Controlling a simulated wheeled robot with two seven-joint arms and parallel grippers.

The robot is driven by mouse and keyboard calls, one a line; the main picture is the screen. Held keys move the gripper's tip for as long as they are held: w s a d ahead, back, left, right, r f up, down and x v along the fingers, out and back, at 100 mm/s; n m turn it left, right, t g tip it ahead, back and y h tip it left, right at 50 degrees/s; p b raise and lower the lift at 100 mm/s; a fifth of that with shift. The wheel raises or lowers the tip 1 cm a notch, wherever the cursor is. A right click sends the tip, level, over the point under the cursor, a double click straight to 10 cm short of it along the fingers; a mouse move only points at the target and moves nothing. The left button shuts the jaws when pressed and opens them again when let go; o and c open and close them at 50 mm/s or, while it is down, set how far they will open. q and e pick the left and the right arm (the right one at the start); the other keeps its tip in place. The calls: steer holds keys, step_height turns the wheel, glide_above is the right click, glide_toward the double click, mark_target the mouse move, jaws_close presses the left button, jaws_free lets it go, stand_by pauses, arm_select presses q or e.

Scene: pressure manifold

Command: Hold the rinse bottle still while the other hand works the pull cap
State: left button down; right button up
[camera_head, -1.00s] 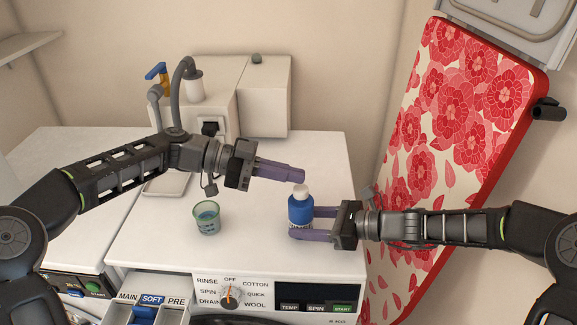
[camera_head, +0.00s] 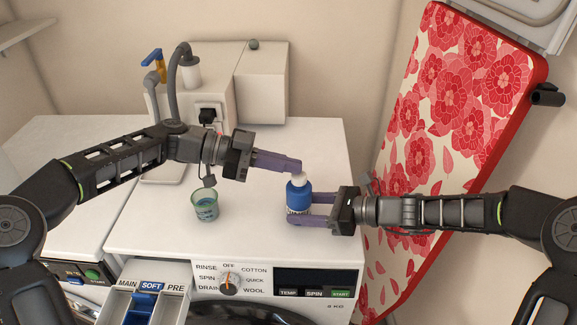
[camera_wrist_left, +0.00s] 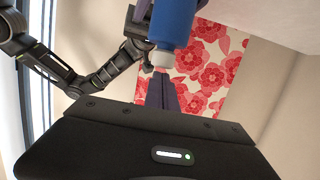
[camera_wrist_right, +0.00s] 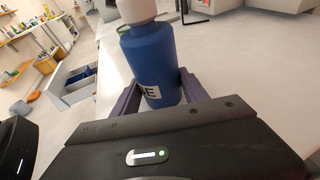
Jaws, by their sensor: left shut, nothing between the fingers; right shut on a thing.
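The rinse bottle is a blue bottle (camera_head: 299,196) with a white cap (camera_head: 299,179), upright on the white machine top. My right gripper (camera_head: 297,209) is shut on the bottle's body from the right. The right wrist view shows one finger on each side of the blue body (camera_wrist_right: 152,65), with part of a label between them. My left gripper (camera_head: 297,165) is shut and empty, its fingertips right at the top of the cap. In the left wrist view the cap (camera_wrist_left: 162,60) is just beyond the fingers; whether they touch it I cannot tell.
A greenish cup (camera_head: 205,207) stands left of the bottle. A white appliance (camera_head: 262,85) with a grey hose is at the back. An open detergent drawer (camera_head: 150,290) juts out in front. A red floral ironing board (camera_head: 455,120) leans on the right. The machine top behind the bottle is clear.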

arm_select(q)
step_height(320, 180, up, 3)
steer(key=shift+r, duration=0.1)
steer(key=v, duration=1)
steer(key=shift+r, duration=0.1)
arm_select(e)
steer(key=o, duration=1.1)
steer(key=shift+c, duration=0.2)
steer(key=v, duration=0.7)
steer(key=shift+s+d+r, duration=0.1)
steer(key=shift+s+d, duration=0.05)
steer(key=shift+d, duration=0.1)
steer(key=shift+r, duration=0.1)
